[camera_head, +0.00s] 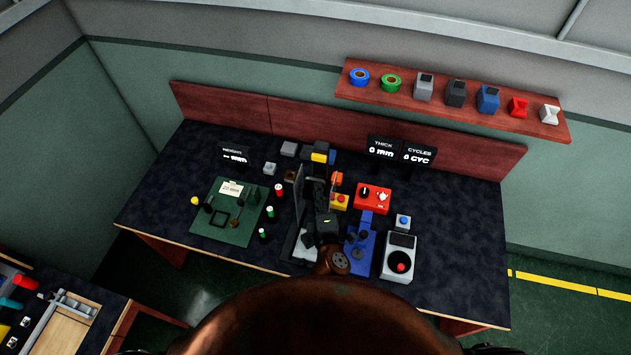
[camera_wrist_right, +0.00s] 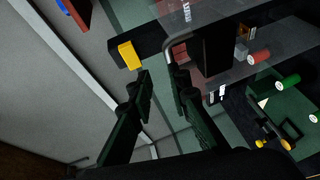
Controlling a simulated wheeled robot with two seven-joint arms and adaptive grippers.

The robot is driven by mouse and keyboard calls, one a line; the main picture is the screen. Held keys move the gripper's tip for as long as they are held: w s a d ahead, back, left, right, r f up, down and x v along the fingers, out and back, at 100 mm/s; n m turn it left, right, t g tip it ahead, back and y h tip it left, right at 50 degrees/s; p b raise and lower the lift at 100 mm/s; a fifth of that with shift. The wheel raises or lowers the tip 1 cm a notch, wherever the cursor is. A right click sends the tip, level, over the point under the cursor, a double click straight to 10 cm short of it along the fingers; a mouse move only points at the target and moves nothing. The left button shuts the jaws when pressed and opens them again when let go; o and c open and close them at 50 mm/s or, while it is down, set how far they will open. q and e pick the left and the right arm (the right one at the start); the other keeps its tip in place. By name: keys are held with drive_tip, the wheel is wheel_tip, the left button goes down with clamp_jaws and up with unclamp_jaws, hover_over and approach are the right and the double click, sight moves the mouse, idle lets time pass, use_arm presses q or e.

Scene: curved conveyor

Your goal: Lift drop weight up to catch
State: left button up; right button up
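My right gripper (camera_head: 325,205) reaches in from the bottom centre to a dark upright tester in the middle of the table. In the right wrist view its two dark fingers (camera_wrist_right: 163,76) are apart with nothing visible between them. A yellow block (camera_wrist_right: 130,55) sits on a black bar beyond the left fingertip; a yellow block on the tester's top (camera_head: 320,157) shows in the head view. A bent grey bar (camera_wrist_right: 172,46) and a dark block (camera_wrist_right: 217,55) lie beyond the right finger. I cannot tell which part is the drop weight. My left gripper is not in view.
A clear panel (camera_head: 298,195) stands left of my gripper. A green mat (camera_head: 235,232) with small tools lies further left. The table's far right is clear.

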drive_tip(key=shift+v, duration=2.15)
drive_tip(key=shift+f, duration=0.15)
